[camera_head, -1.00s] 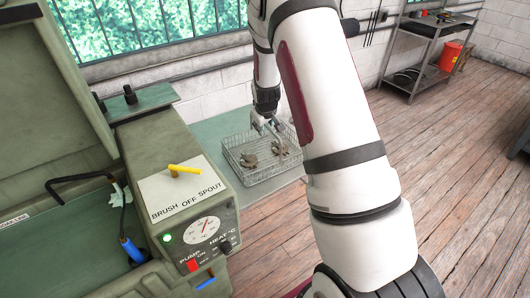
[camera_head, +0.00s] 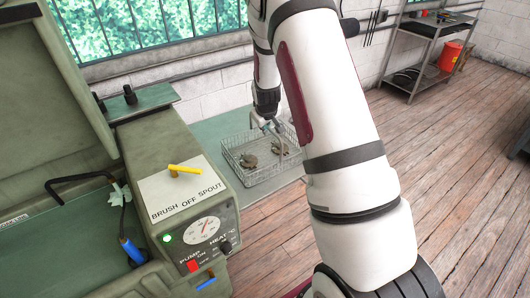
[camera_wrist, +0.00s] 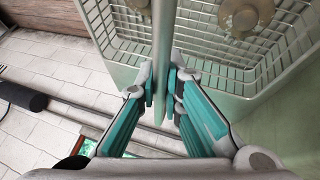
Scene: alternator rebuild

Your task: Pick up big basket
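The big basket (camera_head: 262,178) is a rectangular wire-mesh basket with an arched handle, sitting on a green surface beside the washer cabinet. Brown-grey metal parts (camera_head: 249,160) lie inside it. My gripper (camera_head: 266,124) is above the basket, at the top of its handle. In the wrist view the handle (camera_wrist: 163,35) is a flat bar running between the two teal-and-grey fingers of my gripper (camera_wrist: 161,88). The pads lie close against both sides of the bar, and the fingers look shut on it. The basket's mesh wall (camera_wrist: 205,62) shows to the right.
The green washer cabinet (camera_head: 150,150), with a yellow knob (camera_head: 184,169) and gauge, stands close left of the basket. A barred window and white block wall (camera_head: 213,95) are behind. A metal shelf (camera_head: 425,45) stands at the far right. The wooden floor on the right is clear.

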